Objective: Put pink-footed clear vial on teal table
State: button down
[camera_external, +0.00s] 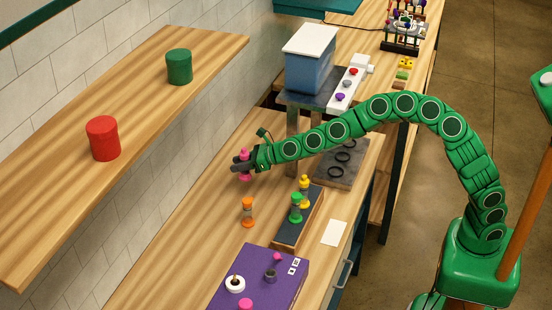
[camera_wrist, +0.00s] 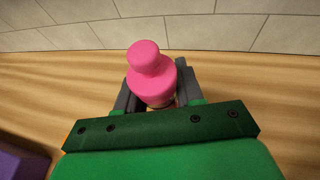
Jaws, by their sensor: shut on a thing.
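The pink-footed clear vial (camera_external: 245,177) is upright between the fingers of my gripper (camera_external: 241,166), over the back of the wooden bench near the tiled wall. In the wrist view its pink top (camera_wrist: 149,66) fills the gap between the dark fingers, and its clear middle is hidden. My gripper (camera_wrist: 155,98) is shut on it. I cannot tell whether its foot touches the bench. A teal surface (camera_external: 318,6), likely the teal table, shows at the top edge of the external view, cut off by the frame.
An orange-ended vial (camera_external: 248,212) stands on the bench. Green (camera_external: 296,208) and yellow (camera_external: 304,191) ones stand at a dark rack. A purple board (camera_external: 262,279) is in front. A blue box (camera_external: 311,62) stands on a raised stand. Red (camera_external: 103,139) and green (camera_external: 179,67) canisters sit on the shelf.

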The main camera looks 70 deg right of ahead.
jog(key=shift+w+f, duration=0.1)
jog(key=shift+f, duration=4.3)
jog(key=shift+f, duration=0.1)
jog(key=c, duration=0.7)
grip_release()
jog(key=shift+s+d+r, duration=0.15)
jog(key=shift+s+r, duration=0.2)
jog(key=shift+s, duration=0.05)
jog(key=shift+v, duration=5.55)
jog(key=shift+d, duration=0.1)
